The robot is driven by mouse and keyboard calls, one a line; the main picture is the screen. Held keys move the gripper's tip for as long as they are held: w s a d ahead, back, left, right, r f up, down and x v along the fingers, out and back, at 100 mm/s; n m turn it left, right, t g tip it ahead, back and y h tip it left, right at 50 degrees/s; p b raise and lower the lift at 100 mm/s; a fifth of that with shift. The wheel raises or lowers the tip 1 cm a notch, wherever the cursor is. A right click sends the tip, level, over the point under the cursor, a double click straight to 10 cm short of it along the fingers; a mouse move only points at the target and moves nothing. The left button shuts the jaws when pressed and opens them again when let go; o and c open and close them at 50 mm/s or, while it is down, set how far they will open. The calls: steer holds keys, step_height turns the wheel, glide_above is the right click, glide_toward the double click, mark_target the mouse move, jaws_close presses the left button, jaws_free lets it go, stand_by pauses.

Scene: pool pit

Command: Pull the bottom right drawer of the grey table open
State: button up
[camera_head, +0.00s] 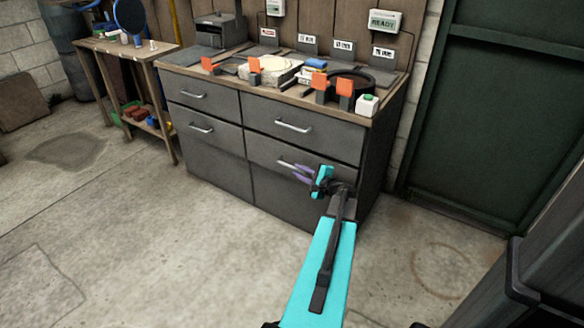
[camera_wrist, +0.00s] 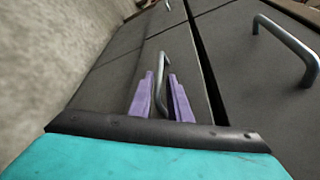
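The grey table (camera_head: 222,158) stands against the wall, with drawers in a left and a right column. Its bottom right drawer (camera_head: 268,152) looks flush with the front. That drawer's bar handle (camera_head: 285,164) also shows in the wrist view (camera_wrist: 162,66). My gripper (camera_head: 301,171) is at this handle. In the wrist view its purple fingers (camera_wrist: 161,77) stand on either side of the bar, with a gap on each side, so it looks open. My arm hides part of the drawer's right side in the head view.
The top right drawer's handle (camera_head: 293,127) sits just above. The tabletop holds orange-tipped items, a black ring (camera_head: 352,82) and a white box (camera_head: 367,105). A wooden side table (camera_head: 128,49) stands left. A green door (camera_head: 500,110) is right. The floor before the drawers is clear.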

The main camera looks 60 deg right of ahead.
mark_target(290, 166)
steer(key=shift+b+x, duration=0.45)
steer(key=shift+x, duration=2.7)
jaws_close()
